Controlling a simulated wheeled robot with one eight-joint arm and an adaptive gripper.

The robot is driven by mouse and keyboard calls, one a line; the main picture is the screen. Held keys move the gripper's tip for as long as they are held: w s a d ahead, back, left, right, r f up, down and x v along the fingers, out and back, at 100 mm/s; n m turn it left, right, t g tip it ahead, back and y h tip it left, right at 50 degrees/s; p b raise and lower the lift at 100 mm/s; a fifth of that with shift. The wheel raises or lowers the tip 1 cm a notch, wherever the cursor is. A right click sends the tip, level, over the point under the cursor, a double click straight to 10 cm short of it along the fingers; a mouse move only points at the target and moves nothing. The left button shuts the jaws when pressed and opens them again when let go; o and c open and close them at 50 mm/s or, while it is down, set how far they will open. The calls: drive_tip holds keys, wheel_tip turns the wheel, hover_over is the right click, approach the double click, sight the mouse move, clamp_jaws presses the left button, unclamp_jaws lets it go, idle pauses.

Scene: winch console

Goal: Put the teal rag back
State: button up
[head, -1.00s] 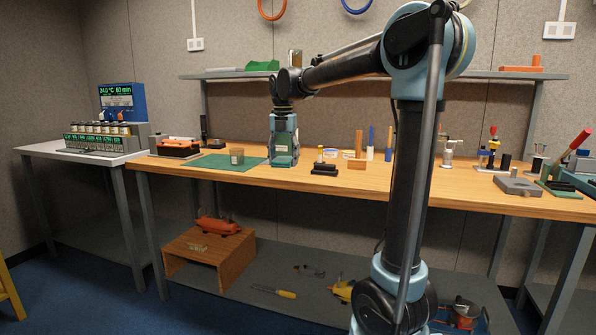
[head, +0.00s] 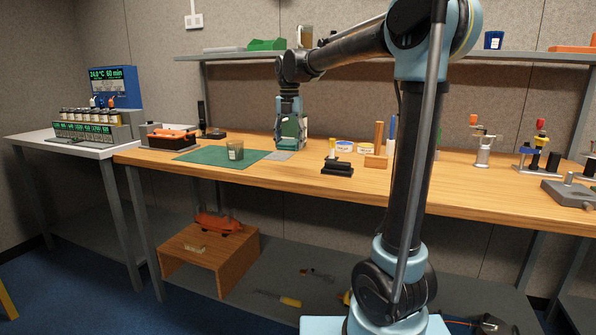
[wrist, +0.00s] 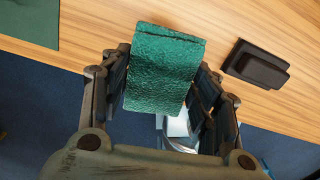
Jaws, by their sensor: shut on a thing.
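The teal rag (wrist: 163,68) is a folded, textured green-teal cloth. It fills the space between the fingers of my gripper (wrist: 160,85) in the wrist view. The gripper is shut on the rag. The rag is mostly hidden by the fingers in the head view, and I cannot tell exactly how high it hangs above the bench.
A green mat (head: 195,155) with a small cup (head: 235,149) lies left of the gripper. A black block (head: 336,166) stands to the right, with round tins (head: 344,146) and a wooden upright (head: 378,140) beyond. A shelf (head: 225,54) runs above the bench.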

sight(297, 169)
drive_tip(key=shift+d, duration=0.2)
drive_tip(key=shift+w+d+r+m, duration=0.6)
drive_tip(key=shift+w+d+r, duration=0.15)
drive_tip(key=shift+d, duration=0.2)
drive_tip(key=shift+w+d+f, duration=0.1)
drive_tip(key=shift+f, duration=4.85)
drive_tip(key=shift+f, duration=0.1)
drive_tip(key=o, duration=1.2)
wheel_tip(297, 169, up, 12)
drive_tip(key=shift+r, duration=0.15)
